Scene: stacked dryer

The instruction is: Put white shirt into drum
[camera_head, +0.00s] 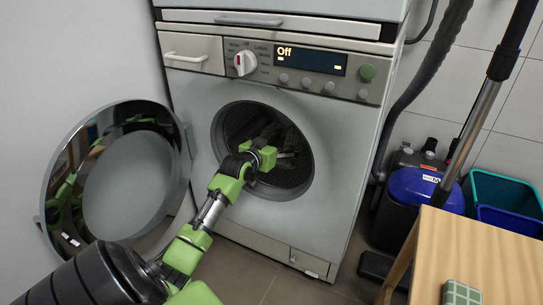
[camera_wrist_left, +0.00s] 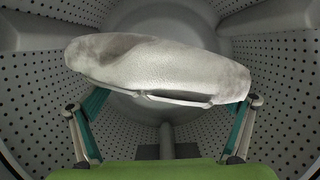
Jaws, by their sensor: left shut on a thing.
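The white shirt (camera_wrist_left: 160,68) is a bunched pale cloth inside the perforated metal drum (camera_wrist_left: 285,75) in the left wrist view. My left gripper (camera_wrist_left: 164,112) is shut on the shirt, with a finger at each side of the picture and the cloth across its front. In the head view my left arm reaches through the round opening of the machine, and the left gripper (camera_head: 283,155) is inside the dark drum (camera_head: 236,122). The shirt is hard to make out there. The machine's round door (camera_head: 58,160) stands open at the left. My right gripper is out of view.
The front panel has a lit display (camera_head: 311,60) reading "Off" and a dial (camera_head: 245,63). At the right are a wooden table (camera_head: 480,250), a blue-lidded container (camera_head: 415,190), teal and blue bins (camera_head: 505,195), and a hose and pole. Bare tiled floor lies before the machine.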

